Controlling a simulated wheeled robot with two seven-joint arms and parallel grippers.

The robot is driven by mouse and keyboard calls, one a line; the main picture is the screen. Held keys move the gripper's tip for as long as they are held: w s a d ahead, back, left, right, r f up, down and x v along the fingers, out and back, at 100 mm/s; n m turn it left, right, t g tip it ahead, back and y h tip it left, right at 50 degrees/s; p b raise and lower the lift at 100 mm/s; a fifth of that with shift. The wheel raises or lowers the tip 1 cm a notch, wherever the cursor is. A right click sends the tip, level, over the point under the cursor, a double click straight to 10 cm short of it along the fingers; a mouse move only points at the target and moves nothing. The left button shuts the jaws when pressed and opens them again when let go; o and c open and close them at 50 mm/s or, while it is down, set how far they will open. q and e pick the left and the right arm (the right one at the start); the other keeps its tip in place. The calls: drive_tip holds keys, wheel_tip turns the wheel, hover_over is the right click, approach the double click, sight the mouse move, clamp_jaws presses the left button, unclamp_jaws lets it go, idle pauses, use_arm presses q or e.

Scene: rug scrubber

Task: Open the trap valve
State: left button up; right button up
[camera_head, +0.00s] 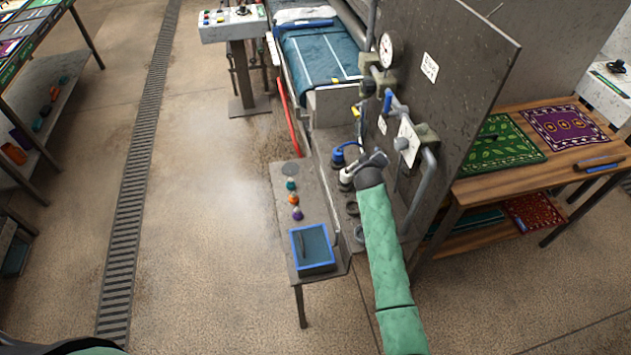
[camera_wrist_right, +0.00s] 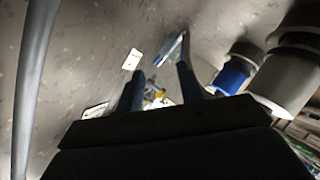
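A blue lever handle (camera_head: 397,104), which looks like the valve handle, sits on the pipework of the grey upright panel (camera_head: 440,60). A blue lever (camera_wrist_right: 170,48) also shows in the right wrist view, beyond the fingertips. My right gripper (camera_head: 362,162) is in front of the panel, below and left of the lever handle and apart from it. In the right wrist view its two fingers (camera_wrist_right: 160,88) stand apart with nothing held between them. Which fitting is the trap valve is not clearly readable. My left gripper is out of view.
A pressure gauge (camera_head: 387,50), a white plate (camera_head: 408,139) and a grey pipe (camera_head: 424,190) crowd the panel near my right arm. A low bench (camera_head: 322,205) holds small coloured knobs and a blue-rimmed tray (camera_head: 312,249).

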sight(356, 115)
drive_tip(key=w+a+r+n, duration=0.1)
drive_tip(key=w+a+r, duration=0.1)
drive_tip(key=w, duration=0.1)
drive_tip(key=w+a+r+n+t, duration=0.1)
drive_tip(key=w+a+r, duration=0.1)
drive_tip(key=w, duration=0.1)
drive_tip(key=w+a+r+t+y, duration=0.1)
drive_tip(key=w+r, duration=0.1)
drive_tip(key=w, duration=0.1)
drive_tip(key=shift+w+a+n, duration=0.3)
drive_tip(key=shift+a+n, duration=0.1)
drive_tip(key=shift+w+p, duration=0.25)
drive_tip(key=shift+p, duration=0.05)
drive_tip(key=p+x, duration=0.1)
drive_tip(key=x, duration=0.4)
drive_tip(key=shift+w+f+p, duration=0.1)
drive_tip(key=shift+p, duration=0.25)
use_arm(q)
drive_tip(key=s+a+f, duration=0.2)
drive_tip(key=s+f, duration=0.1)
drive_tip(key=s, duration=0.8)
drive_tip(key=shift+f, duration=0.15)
use_arm(e)
drive_tip(key=shift+x, duration=0.9)
drive_tip(key=shift+f, duration=0.1)
clamp_jaws()
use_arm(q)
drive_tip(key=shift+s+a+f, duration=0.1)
